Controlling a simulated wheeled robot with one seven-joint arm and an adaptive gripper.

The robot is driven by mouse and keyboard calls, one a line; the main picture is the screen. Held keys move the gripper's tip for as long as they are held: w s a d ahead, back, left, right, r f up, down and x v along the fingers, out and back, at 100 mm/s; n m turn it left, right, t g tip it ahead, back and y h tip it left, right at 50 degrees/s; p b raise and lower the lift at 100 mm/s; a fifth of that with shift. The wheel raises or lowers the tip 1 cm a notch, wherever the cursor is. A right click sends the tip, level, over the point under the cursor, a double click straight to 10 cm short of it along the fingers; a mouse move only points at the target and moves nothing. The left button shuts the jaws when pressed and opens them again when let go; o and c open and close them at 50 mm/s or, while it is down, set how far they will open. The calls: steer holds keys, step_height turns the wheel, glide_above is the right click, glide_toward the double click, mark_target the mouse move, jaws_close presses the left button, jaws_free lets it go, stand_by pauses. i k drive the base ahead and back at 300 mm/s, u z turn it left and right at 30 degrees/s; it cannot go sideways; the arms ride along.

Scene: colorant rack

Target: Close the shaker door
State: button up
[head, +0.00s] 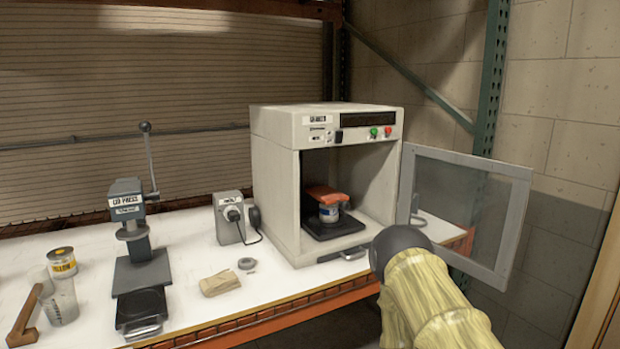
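The shaker (274,185) is a white box-shaped machine on the bench, with a dark display, a green button and a red button along its top front. Its door (521,215), a grey frame with a clear pane, stands swung wide open to the right, hinged at the shaker's right front edge. Inside the open chamber, a small can (328,213) sits on a black plate under an orange-red clamp piece. My arm reaches in from the bottom right, in front of the door's lower left part. My gripper cannot be made out in this view.
A lid press (140,275) with a raised lever stands left of the shaker. A grey box (229,218) with a cable, a folded cloth (220,283), a yellow-labelled can (62,262), clear cups and a mallet (24,316) are also on the bench (200,265). A green rack post (490,80) stands behind the door.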

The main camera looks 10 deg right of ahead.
mark_target(498, 278)
steer(key=k, duration=1.1)
steer(key=z, duration=0.85)
steer(key=i, duration=1.1)
steer(key=u, duration=0.25)
